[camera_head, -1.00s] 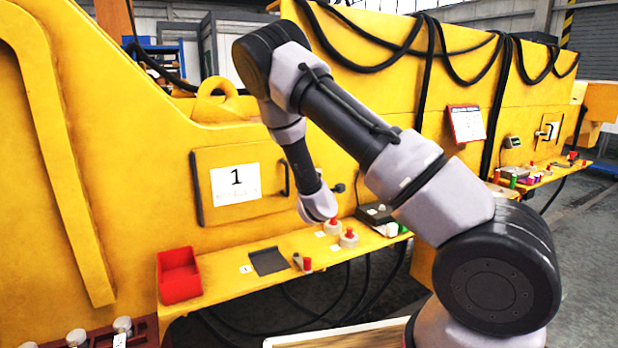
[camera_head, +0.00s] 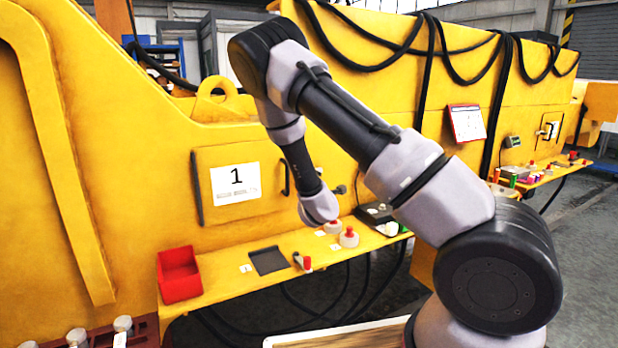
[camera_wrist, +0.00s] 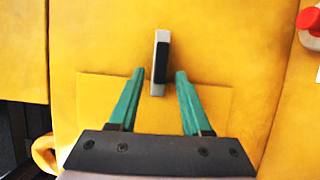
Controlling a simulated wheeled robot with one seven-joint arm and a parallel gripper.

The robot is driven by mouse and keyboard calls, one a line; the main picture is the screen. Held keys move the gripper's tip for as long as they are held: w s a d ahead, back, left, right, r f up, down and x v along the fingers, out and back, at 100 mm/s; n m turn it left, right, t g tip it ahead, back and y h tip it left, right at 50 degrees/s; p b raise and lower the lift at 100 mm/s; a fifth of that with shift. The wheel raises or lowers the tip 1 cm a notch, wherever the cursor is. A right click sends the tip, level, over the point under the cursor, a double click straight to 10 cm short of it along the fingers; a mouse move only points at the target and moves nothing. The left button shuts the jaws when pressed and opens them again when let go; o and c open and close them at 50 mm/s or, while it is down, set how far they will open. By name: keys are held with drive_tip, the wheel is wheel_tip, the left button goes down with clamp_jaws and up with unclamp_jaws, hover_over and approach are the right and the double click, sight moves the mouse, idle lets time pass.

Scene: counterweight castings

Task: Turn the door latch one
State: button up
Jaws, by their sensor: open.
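Door one (camera_head: 211,211) is a yellow panel marked with a white "1" sign on the yellow casting. The door latch (camera_wrist: 158,43) is a short grey bar with a black part, crossing the door's edge in the wrist view. The latch's lower end appears between the fingertips, with a gap on both sides; depth is unclear. In the head view my arm hides the fingers.
A yellow ledge below the door carries a red bin (camera_head: 180,275), a dark tray (camera_head: 268,260) and red-topped buttons (camera_head: 349,237). One red-topped part shows in the wrist view (camera_wrist: 311,28).

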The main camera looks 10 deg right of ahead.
drive_tip(key=s, duration=0.9)
drive_tip(key=shift+a, duration=0.35)
drive_tip(key=shift+s, duration=0.1)
drive_tip(key=s+d+r+m+g+y, duration=0.1)
drive_tip(key=s+d+r+m+g, duration=0.2)
drive_tip(key=r+m, duration=0.4)
drive_tip(key=s+d+r+m+g, duration=0.1)
drive_tip(key=d+r+m+g, duration=0.25)
drive_tip(key=m, duration=0.55)
drive_tip(key=s+r+m+g+y, duration=0.1)
drive_tip(key=s+r, duration=0.3)
drive_tip(key=s, duration=0.4)
drive_tip(key=s+d+r+m+g, duration=0.1)
drive_tip(key=s+r+m+g, duration=0.1)
drive_tip(key=s+r, duration=0.3)
drive_tip(key=s+d+r+m+g+y, duration=0.1)
drive_tip(key=s+r, duration=0.4)
drive_tip(key=s, duration=0.7)
drive_tip(key=shift+r+m+y, duration=0.15)
drive_tip(key=shift+m+y, duration=0.15)
drive_tip(key=shift+m, duration=0.4)
